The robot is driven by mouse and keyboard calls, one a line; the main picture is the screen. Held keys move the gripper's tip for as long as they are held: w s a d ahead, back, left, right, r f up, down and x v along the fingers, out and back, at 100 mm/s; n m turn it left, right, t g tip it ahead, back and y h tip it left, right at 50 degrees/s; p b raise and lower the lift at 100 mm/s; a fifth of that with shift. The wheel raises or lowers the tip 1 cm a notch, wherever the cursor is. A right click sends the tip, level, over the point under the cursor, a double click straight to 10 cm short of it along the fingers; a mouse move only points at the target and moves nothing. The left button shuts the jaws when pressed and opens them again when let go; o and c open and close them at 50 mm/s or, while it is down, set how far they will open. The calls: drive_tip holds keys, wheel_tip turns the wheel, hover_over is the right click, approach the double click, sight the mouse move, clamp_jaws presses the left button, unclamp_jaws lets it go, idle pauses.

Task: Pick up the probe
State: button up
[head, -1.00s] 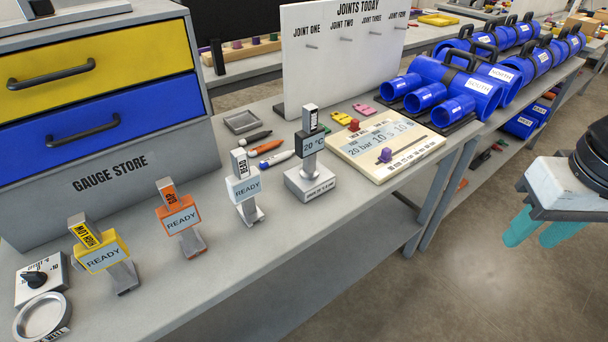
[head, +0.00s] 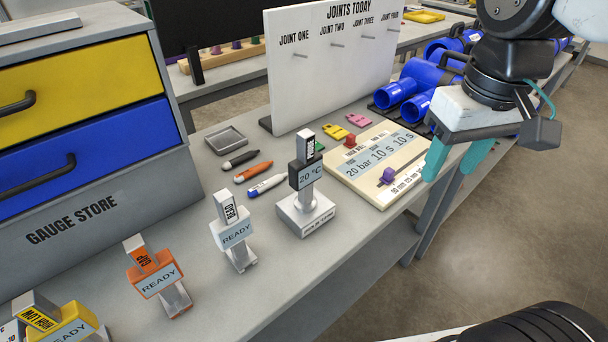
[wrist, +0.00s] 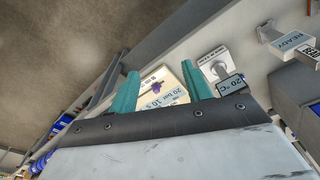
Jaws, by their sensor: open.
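The gauge with a black head and a "20 °C" display (head: 307,176) stands upright on a pale block base on the bench; I take it to be the probe, though its top label is too small to read surely. It also shows in the wrist view (wrist: 232,84), just right of the right-hand finger. My gripper (head: 452,163) is open and empty, with teal fingers pointing down near the cream panel, to the right of the probe. In the wrist view, the cream panel shows between and beyond the fingers (wrist: 160,72).
A white bead gauge (head: 235,234), an orange gap gauge (head: 156,275) and a yellow high-low gauge (head: 72,325) stand left of the probe. Several pens lie behind it. The cream settings panel (head: 350,178) and white joints board (head: 300,85) are close by. Blue pipes lie behind my gripper.

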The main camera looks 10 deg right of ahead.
drive_tip(key=w+a+r+n, duration=0.3)
drive_tip(key=w+a, duration=0.7)
drive_tip(key=n+g, duration=0.1)
drive_tip(key=n, duration=0.1)
hover_over(306, 133)
drive_tip(key=shift+d+f, duration=0.25)
drive_tip(key=shift+f, duration=0.2)
drive_tip(key=shift+a+f, duration=0.15)
drive_tip(key=shift+f, duration=0.2)
wheel_tip(306, 133, down, 7)
drive_tip(key=shift+a+r, duration=0.1)
clamp_jaws()
